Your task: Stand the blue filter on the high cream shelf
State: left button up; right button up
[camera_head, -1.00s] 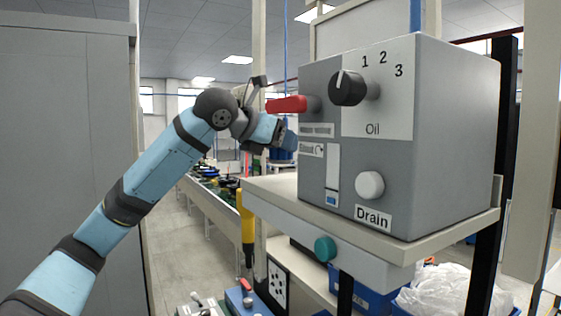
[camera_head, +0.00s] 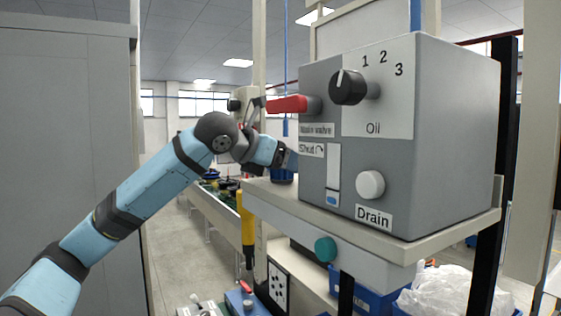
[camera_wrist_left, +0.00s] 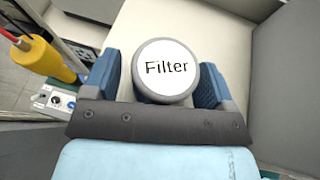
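The blue filter (camera_head: 283,175) is at the far left end of the cream shelf (camera_head: 262,189), beside the grey machine. Its white round top, lettered "Filter" (camera_wrist_left: 167,67), faces up in the left wrist view. My right gripper is not in view.
The grey machine (camera_head: 455,140) fills most of the shelf, with a red handle (camera_head: 287,104) sticking out left near my wrist. A yellow handle (camera_head: 247,217) hangs left of the shelf. Blue bins (camera_head: 366,292) are below. A grey cabinet (camera_head: 65,130) stands left.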

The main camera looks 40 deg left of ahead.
pick_arm(q)
jog(key=shift+r, duration=0.15)
jog(key=d+b+v, duration=0.1)
jog(key=b+v, duration=0.1)
jog(key=v, duration=1)
jog(key=shift+a, duration=0.45)
